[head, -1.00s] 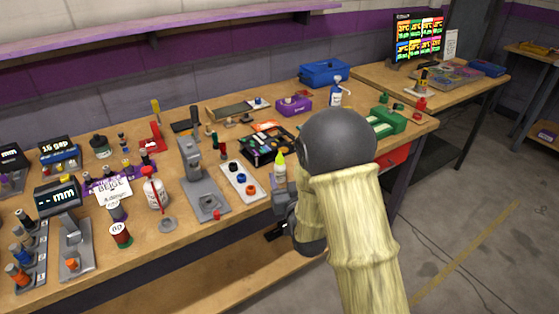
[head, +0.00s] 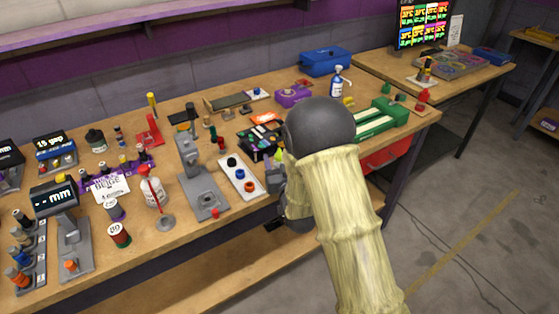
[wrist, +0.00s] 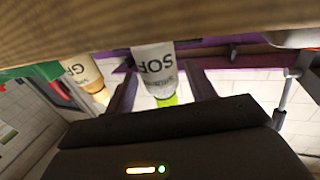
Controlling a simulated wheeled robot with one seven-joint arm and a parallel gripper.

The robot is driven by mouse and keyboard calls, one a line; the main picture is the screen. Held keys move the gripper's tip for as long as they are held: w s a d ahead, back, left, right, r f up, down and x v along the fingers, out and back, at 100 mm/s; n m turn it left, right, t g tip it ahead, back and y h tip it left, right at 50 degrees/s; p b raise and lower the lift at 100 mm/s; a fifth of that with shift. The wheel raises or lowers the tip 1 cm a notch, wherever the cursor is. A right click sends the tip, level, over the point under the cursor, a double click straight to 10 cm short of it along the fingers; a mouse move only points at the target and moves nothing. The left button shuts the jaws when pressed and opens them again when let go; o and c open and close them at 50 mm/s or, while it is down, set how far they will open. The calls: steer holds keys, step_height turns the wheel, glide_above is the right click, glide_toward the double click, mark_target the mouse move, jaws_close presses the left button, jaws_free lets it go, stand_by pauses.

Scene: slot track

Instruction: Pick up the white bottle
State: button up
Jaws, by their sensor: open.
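A white bottle (wrist: 154,68) with a yellow-green tip hangs upside down in the wrist view, with dark letters on its label. In the head view my arm hides most of it, and only its yellow-green tip (head: 281,155) shows. My gripper (wrist: 163,80) is open, with one finger on each side of the bottle in the wrist picture. I cannot tell whether either finger touches it. In the head view the gripper (head: 274,222) is low at the bench's front edge, mostly behind my arm.
An orange-capped bottle (wrist: 84,72) stands beside it in the wrist view. A white tray with coloured knobs (head: 241,176) and a grey stand (head: 203,190) are to the left. A white bottle with a red straw (head: 152,192) and a pump bottle (head: 337,82) also stand on the bench.

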steer(key=shift+s+a, duration=0.1)
steer(key=shift+s, duration=0.2)
steer(key=shift+w, duration=0.2)
steer(key=c, duration=1)
steer(key=shift+s+a, duration=0.15)
steer(key=shift+s, duration=0.05)
steer(key=shift+r, duration=0.5)
step_height(320, 180, up, 9)
steer(key=shift+r+p, duration=0.1)
steer(key=shift+p, duration=0.2)
